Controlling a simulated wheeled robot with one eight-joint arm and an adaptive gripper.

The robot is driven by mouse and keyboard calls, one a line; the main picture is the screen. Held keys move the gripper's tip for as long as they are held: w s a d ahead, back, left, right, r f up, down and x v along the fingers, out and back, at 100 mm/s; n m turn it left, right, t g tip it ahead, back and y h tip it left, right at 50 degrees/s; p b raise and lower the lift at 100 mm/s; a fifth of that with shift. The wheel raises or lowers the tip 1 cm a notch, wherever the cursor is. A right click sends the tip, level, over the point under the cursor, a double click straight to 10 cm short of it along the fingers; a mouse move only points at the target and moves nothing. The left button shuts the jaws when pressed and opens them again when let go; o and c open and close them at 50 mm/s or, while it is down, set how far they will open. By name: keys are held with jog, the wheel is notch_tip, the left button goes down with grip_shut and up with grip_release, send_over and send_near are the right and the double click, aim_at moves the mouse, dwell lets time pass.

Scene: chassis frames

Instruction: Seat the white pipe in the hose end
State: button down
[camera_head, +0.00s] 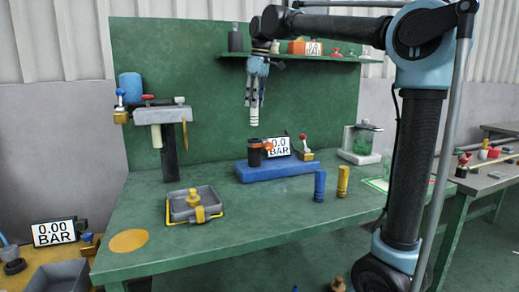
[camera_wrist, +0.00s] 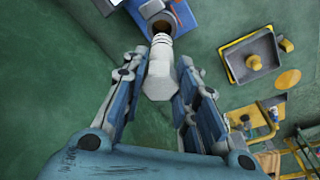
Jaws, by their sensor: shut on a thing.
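The white pipe (camera_head: 254,115) hangs upright, ribbed end down, from my gripper (camera_head: 255,98). My gripper is shut on its upper part. The black hose end (camera_head: 254,158) stands upright on a blue base (camera_head: 285,167), with an orange piece at its side. In the head view the pipe's lower tip is above the hose end, with a gap between them. In the wrist view the white pipe (camera_wrist: 160,58) lies between the fingers of my gripper (camera_wrist: 158,78), and its tip overlaps the dark mouth of the hose end (camera_wrist: 153,10).
A 0.0 BAR display (camera_head: 278,146) and a red-knobbed valve (camera_head: 303,146) stand beside the hose end. A blue cylinder (camera_head: 320,185) and a yellow one (camera_head: 343,181) stand in front. A grey tray (camera_head: 180,212) is at left. A shelf (camera_head: 320,58) runs behind my gripper.

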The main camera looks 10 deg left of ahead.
aim_at(254, 113)
jog(key=shift+w+a+f, duration=0.1)
jog(key=shift+f, duration=0.1)
notch_tip(254, 113, down, 5)
jog(key=shift+w+r, duration=0.1)
jog(key=shift+w, duration=0.05)
jog(key=shift+f, duration=2.35)
jog(key=c, duration=1.3)
grip_release()
jog(key=r, duration=0.4)
jog(key=d+r, duration=0.1)
jog(key=r, duration=0.3)
jog(key=d+r, duration=0.1)
jog(key=r, duration=0.3)
jog(key=shift+s, duration=0.3)
